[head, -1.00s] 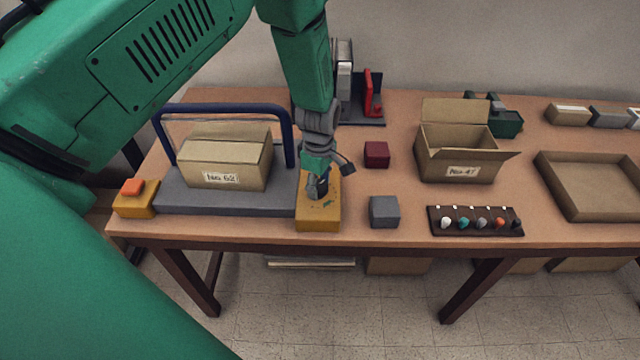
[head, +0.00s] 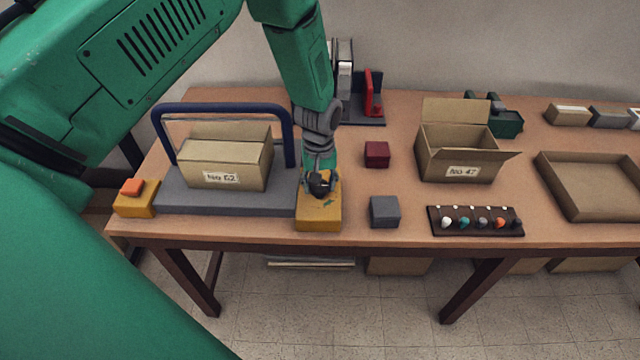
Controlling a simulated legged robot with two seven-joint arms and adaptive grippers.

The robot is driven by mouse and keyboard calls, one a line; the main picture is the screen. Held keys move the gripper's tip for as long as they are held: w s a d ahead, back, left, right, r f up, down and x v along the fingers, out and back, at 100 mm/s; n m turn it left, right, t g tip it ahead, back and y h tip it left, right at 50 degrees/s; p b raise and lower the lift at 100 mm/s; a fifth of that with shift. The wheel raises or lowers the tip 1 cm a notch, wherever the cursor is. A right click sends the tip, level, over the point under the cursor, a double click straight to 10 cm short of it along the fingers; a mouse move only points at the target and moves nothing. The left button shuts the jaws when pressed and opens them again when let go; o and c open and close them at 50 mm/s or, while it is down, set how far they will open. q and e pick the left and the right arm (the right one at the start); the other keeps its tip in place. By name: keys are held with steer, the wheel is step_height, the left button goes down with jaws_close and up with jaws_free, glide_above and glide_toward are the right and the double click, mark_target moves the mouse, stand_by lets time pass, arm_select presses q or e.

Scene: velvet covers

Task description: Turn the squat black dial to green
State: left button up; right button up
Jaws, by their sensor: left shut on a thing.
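The squat black dial (head: 320,185) sits on top of a yellow box (head: 319,217) at the front edge of the table, beside the grey platform. A small green mark (head: 329,203) shows on the box top, just in front of the dial. My left gripper (head: 320,181) comes down from above and is shut on the dial. Its fingers partly hide the dial, and I cannot tell which mark the dial points to. My right gripper is not in view.
A grey cube (head: 384,211), a maroon cube (head: 377,154), a knob panel (head: 475,222) and an open box (head: 459,160) lie right. An orange button (head: 131,187) is far left.

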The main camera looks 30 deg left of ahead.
arm_select(q)
steer(key=m, duration=0.4)
steer(key=shift+w+r+m, duration=0.2)
steer(key=shift+w+m, duration=0.1)
steer(key=shift+m, duration=2.3)
steer(key=o, duration=1.1)
steer(key=shift+o, duration=0.2)
steer(key=shift+f, duration=0.15)
steer(key=shift+s, duration=0.1)
step_height(320, 180, up, 12)
